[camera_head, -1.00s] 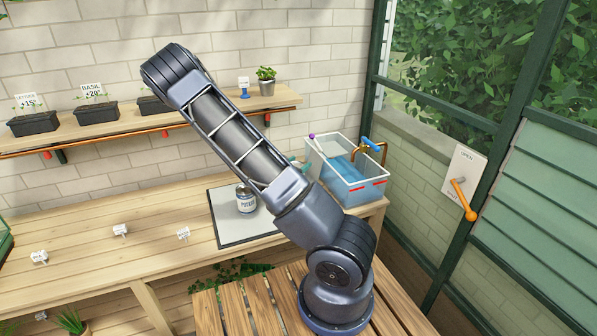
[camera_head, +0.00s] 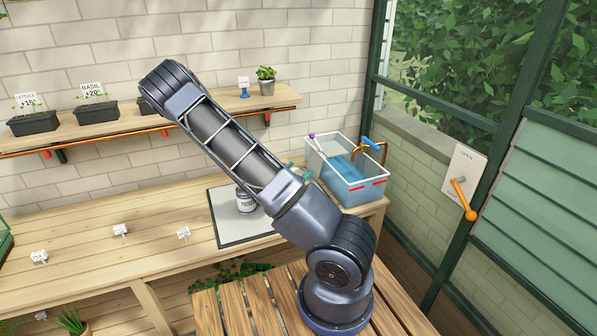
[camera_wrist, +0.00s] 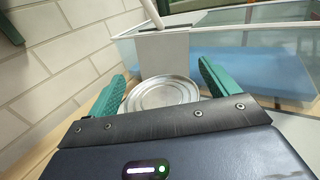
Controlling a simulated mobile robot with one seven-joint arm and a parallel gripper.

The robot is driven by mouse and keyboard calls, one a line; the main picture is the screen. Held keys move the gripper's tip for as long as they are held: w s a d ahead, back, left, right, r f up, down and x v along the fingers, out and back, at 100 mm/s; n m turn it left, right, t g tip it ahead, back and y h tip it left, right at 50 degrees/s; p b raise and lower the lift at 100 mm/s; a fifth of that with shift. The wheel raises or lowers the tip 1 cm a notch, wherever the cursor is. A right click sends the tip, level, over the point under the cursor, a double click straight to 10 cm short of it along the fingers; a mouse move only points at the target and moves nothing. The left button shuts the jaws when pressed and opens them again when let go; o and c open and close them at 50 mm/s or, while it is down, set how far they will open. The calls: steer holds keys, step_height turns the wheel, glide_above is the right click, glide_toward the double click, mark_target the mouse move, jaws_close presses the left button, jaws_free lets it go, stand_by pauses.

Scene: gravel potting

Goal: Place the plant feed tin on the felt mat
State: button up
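A round metal tin lid (camera_wrist: 162,93) shows between the two green fingers of my gripper (camera_wrist: 162,70) in the wrist view. The fingers are apart, one on each side of the tin, with a small gap showing on the right. This tin's label and lower body are hidden, so I cannot tell its name. In the head view my gripper is mostly hidden behind my arm, with bits of green (camera_head: 308,173) showing near the water tank.
The clear water tank (camera_head: 350,190) with a blue-handled tap stands right of the mat, and its wall is just beyond the lid in the wrist view. A shelf (camera_head: 200,118) with pots runs along the brick wall. The bench (camera_head: 100,260) left of the mat holds small white tags.

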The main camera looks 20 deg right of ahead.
steer(key=shift+r, duration=0.2)
steer(key=v, duration=0.7)
steer(key=s+d+r+m+g+y, duration=0.3)
steer(key=s+r+m+g+y, duration=0.3)
steer(key=s+r+m+g, duration=0.7)
steer(key=s+a+r+m+t+y, duration=0.4)
steer(key=s+r+m, duration=0.1)
steer(key=r, duration=0.4)
steer(key=s+a+r+m+t+y, duration=0.4)
steer(key=s+r+m+y, duration=0.1)
steer(key=s+r, duration=0.3)
steer(key=shift+s+a+r+m, duration=0.25)
steer(key=shift+a+r+m, duration=0.15)
steer(key=shift+m, duration=0.2)
